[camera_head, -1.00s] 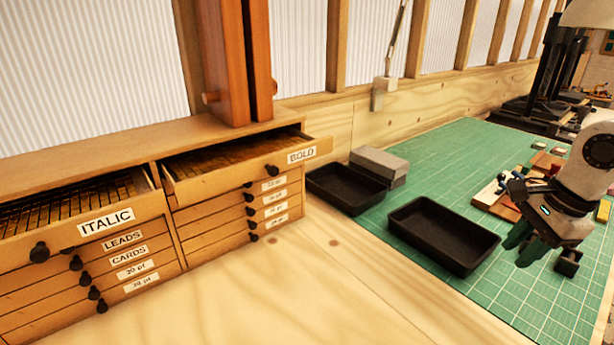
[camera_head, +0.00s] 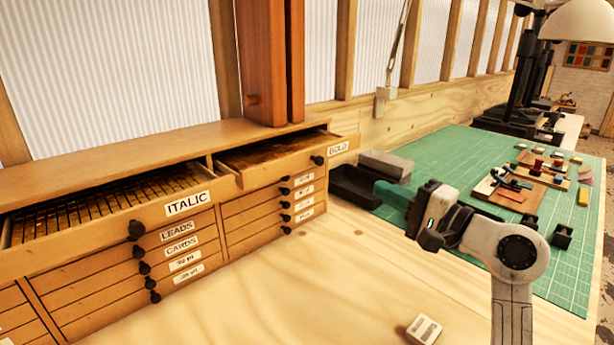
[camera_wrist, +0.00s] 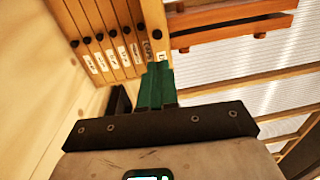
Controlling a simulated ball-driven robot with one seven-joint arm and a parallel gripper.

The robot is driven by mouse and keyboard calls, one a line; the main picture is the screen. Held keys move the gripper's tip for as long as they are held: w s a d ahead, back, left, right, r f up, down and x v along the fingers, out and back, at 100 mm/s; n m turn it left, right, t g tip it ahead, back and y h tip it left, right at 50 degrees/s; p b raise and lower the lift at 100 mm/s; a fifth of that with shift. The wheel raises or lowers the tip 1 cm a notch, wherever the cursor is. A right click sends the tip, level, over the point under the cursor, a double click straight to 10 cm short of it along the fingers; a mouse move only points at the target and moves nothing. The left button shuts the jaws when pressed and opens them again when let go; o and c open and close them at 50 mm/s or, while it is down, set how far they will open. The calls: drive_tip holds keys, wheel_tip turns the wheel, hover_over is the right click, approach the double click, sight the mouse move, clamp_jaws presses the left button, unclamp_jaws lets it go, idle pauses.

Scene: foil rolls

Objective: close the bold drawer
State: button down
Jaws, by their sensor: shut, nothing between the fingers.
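The bold drawer (camera_head: 285,155) is the top drawer of the right-hand cabinet column and stands pulled open, with its BOLD label and dark knob on the front. In the wrist view the cabinet's drawer fronts (camera_wrist: 110,40) appear turned sideways, with the bold drawer's knob (camera_wrist: 157,34) just beyond the fingertips. My gripper (camera_head: 382,190) is shut and empty, to the right of the bold drawer and apart from it in the head view. Its green fingers show in the wrist view (camera_wrist: 157,72), pointing at the cabinet.
The italic drawer (camera_head: 120,215) also stands open at the left. A small white block (camera_head: 424,328) sits on the wooden bench (camera_head: 290,290), which is mostly clear.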

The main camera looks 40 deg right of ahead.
drive_tip(key=w+p, duration=0.1)
drive_tip(key=w, duration=0.3)
drive_tip(key=w+p, duration=0.2)
drive_tip(key=w, duration=0.3)
drive_tip(key=w+p, duration=0.1)
drive_tip(key=w, duration=0.3)
drive_tip(key=shift+w+a+r+p, duration=0.1)
drive_tip(key=shift+w+a+p, duration=0.15)
drive_tip(key=shift+a+p, duration=0.1)
drive_tip(key=b, duration=0.6)
approach(281, 144)
drive_tip(key=w, duration=0.4)
drive_tip(key=shift+w+a+f, duration=0.15)
drive_tip(key=shift+w+f, duration=0.1)
drive_tip(key=shift+w, duration=0.4)
drive_tip(key=shift+a+r, duration=0.1)
drive_tip(key=shift+r, duration=0.25)
